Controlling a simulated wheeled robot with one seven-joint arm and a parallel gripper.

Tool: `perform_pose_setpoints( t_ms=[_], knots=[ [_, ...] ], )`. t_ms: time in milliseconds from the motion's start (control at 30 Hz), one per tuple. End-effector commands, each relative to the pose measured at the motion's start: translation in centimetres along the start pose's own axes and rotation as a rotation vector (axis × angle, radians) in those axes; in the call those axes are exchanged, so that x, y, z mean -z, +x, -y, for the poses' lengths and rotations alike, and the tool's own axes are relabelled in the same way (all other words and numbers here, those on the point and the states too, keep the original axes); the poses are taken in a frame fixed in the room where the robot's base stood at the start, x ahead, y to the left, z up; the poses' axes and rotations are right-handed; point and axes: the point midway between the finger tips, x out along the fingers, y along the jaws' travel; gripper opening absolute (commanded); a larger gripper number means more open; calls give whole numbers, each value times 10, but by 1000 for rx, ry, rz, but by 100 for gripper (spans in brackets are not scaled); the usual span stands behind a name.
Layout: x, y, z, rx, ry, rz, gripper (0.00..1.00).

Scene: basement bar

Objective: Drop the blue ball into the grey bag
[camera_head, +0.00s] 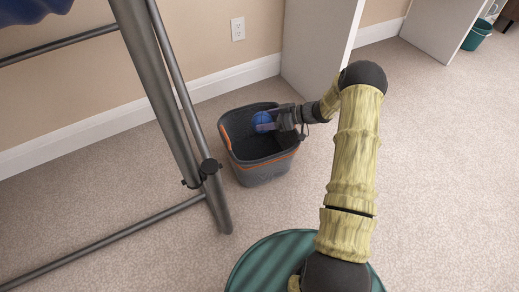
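The blue ball (264,121) is at the end of my gripper (270,122), which reaches in from the right. My gripper's fingers look closed around the ball, though they are small and partly hidden by it. The grey bag (265,173) stands open on the carpet with orange trim along its rim. The ball and gripper appear over the bag's open top, near its back right side. I cannot tell exactly how high the ball is relative to the rim. The visible inside of the bag is dark.
A grey metal frame (165,85) with slanted legs stands left of the bag. A white panel (314,45) stands behind it by the wall. A green bin (477,35) is at the far upper right. Carpet is clear on the right.

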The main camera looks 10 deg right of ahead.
Motion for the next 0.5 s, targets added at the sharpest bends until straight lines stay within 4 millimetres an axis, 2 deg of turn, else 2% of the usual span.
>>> perform_pose_setpoints(
  t_ms=[33, 100, 500],
  knots=[
    [0, 0, 0, 0, 0, 0, 83],
    [0, 0, 0, 0, 0, 0, 97],
    [1, -6, 0, -2, 1, -1, 97]
  ],
)
